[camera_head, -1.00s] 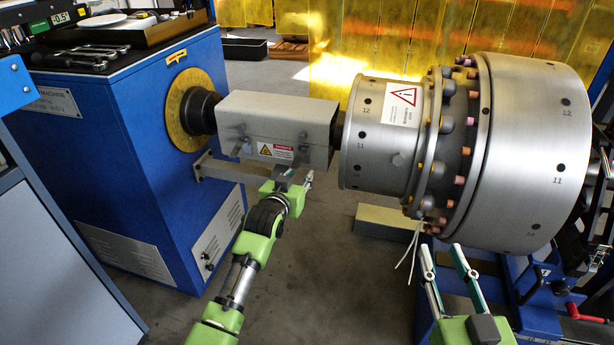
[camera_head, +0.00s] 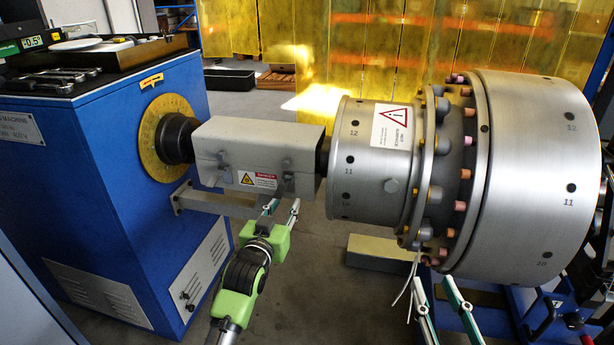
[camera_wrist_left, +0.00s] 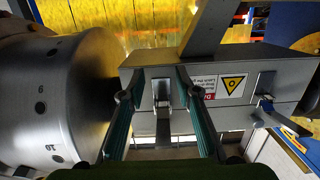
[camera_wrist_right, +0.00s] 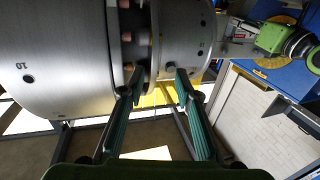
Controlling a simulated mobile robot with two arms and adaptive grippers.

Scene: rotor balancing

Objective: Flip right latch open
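A grey box-shaped cover (camera_head: 250,148) sits on the shaft between the blue machine and the large steel rotor. It carries a left latch (camera_head: 211,166) and a right latch (camera_head: 288,181), with a warning label between them. In the left wrist view the right latch (camera_wrist_left: 162,98) hangs between my left gripper's fingers, its lower part pointing down. My left gripper (camera_head: 283,206) is open just below and in front of it; contact cannot be told. The left latch (camera_wrist_left: 266,104) shows to the right in that view. My right gripper (camera_head: 433,281) is open and empty below the rotor.
The bolted steel rotor (camera_head: 525,160) fills the right side, close above my right gripper. The blue machine (camera_head: 115,190) stands at the left, with a grey bracket (camera_head: 215,202) under the cover. Open floor lies below between them.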

